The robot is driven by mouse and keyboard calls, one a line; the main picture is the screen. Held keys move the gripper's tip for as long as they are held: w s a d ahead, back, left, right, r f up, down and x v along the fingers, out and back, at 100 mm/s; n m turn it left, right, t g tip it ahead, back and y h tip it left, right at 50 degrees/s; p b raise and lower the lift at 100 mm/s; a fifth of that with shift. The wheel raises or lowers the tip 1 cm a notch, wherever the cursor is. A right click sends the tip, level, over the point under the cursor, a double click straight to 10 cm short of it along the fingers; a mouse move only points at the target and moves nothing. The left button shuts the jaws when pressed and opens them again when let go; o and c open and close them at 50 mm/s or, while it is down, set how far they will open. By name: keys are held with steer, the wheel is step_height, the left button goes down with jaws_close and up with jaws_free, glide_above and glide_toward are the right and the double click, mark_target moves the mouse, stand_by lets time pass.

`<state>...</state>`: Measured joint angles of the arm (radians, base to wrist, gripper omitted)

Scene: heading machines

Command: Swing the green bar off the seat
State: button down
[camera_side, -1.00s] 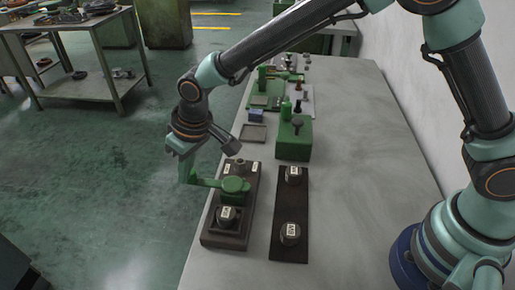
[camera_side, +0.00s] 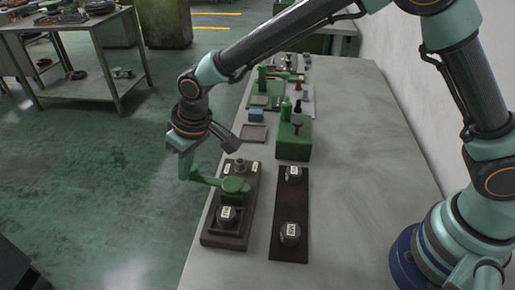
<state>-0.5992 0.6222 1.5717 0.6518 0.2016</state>
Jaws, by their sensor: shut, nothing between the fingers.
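The green bar (camera_side: 208,180) reaches left from a round green hub (camera_side: 235,187) on a dark base block (camera_side: 222,240). Its free end sticks out past the block's left side. A labelled grey cylindrical piece (camera_side: 226,213) sits in a square recess at the near end of the block, just in front of the hub, and the hub partly covers the recess's far edge. My gripper (camera_side: 184,178) is shut and points down at the bar's free end. Its fingertips are beside or against that end; I cannot tell whether they touch. It holds nothing.
A dark strip (camera_side: 283,215) to the right carries two labelled grey cylindrical pieces (camera_side: 290,232). A green box (camera_side: 294,140), a shallow tray (camera_side: 254,132) and a small blue block (camera_side: 256,115) stand farther back. The bench's right side is clear.

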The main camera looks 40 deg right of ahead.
steer(key=s+a+r, duration=0.4)
steer(key=r, duration=0.6)
steer(key=shift+s+a, duration=0.2)
steer(key=shift+s, duration=0.15)
steer(key=shift+r, duration=0.1)
